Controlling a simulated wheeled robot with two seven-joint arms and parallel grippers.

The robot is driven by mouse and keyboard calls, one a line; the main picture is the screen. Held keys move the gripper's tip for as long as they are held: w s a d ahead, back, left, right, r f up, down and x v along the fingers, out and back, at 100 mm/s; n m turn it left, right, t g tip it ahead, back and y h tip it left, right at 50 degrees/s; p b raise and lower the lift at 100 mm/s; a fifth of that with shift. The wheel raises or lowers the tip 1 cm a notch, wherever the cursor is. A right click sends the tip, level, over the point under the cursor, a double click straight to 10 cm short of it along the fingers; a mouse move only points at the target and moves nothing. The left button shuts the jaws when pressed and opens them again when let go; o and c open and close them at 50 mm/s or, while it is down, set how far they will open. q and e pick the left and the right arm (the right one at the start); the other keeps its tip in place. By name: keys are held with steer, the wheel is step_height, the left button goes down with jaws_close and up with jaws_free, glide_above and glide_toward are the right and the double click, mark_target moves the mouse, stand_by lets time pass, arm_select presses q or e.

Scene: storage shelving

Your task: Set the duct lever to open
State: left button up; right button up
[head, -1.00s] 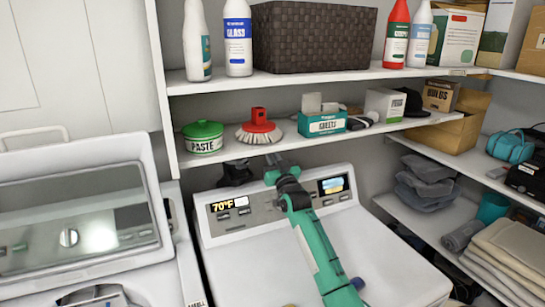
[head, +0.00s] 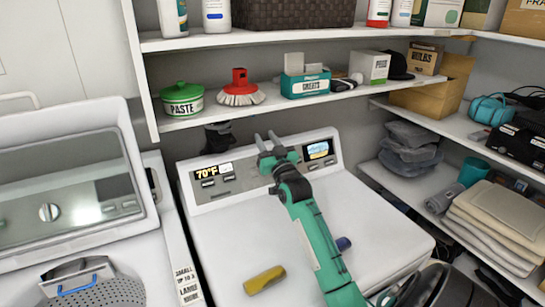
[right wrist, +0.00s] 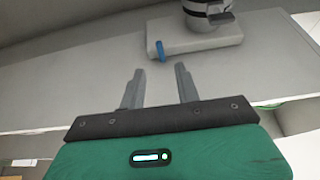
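A small blue lever (right wrist: 158,50) shows in the right wrist view. It sits at the near left corner of a pale grey block, beside a silver round duct (right wrist: 209,14) with a dark band. The lever stands beyond my right gripper's fingertips and apart from them. My right gripper (right wrist: 159,72) is open with nothing between its two grey fingers. In the head view my right gripper (head: 267,142) is at the top back edge of the dryer's control panel. I cannot make out the lever in the head view. My left gripper is not in view.
The white dryer (head: 290,235) lies under my right arm, with a yellow object (head: 264,280) on top. A shelf (head: 300,98) with a paste tub (head: 182,99) and brush (head: 240,88) is close above the gripper. An open washer (head: 75,180) stands at left.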

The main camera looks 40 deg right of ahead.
steer(key=shift+b+v, duration=0.5)
steer(key=shift+v, duration=1.9)
